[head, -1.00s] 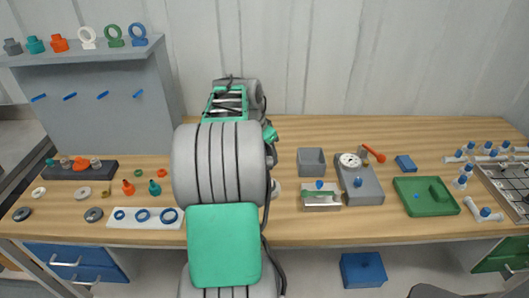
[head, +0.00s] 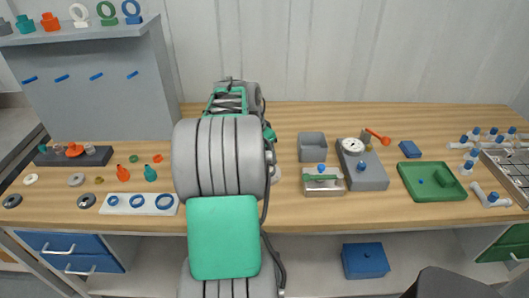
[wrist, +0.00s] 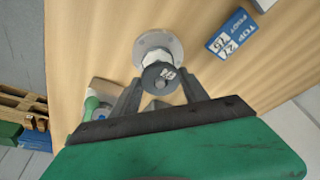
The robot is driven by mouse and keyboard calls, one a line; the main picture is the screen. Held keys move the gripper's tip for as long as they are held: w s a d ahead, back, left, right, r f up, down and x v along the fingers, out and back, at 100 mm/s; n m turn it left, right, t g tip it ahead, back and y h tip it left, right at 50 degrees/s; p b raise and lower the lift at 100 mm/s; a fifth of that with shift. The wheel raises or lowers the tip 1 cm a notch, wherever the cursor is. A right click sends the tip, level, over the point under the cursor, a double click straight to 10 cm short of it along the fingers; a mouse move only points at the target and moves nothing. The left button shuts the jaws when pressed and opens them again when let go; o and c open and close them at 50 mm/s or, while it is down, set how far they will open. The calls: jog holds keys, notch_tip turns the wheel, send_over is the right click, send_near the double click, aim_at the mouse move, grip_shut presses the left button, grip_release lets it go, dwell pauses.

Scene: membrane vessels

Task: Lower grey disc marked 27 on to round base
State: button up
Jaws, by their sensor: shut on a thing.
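In the wrist view my gripper (wrist: 160,92) has its two dark fingers closed in around a dark grey disc (wrist: 160,77) with a small pale mark that I cannot read for sure. Below the disc is a white faceted piece (wrist: 155,56), and below that a round grey base (wrist: 158,38) on the wooden bench. The disc overlaps the white piece in this view; I cannot tell whether they touch. In the head view my arm hides the gripper and disc. Only a pale edge of what may be the base shows beside the arm.
A blue label block (wrist: 231,33) with white lettering lies to the right of the base. In the head view a grey box (head: 312,147), a gauge unit (head: 362,166) and a green tray (head: 432,182) stand right of my arm. A white ring strip (head: 139,204) lies left.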

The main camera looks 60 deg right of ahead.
jog(key=shift+f, duration=0.6)
jog(key=o, duration=1.4)
jog(key=shift+o, duration=0.2)
jog(key=v, duration=0.7)
jog(key=shift+r+b, duration=0.35)
jog(key=shift+r, duration=0.05)
jog(key=shift+a, duration=0.1)
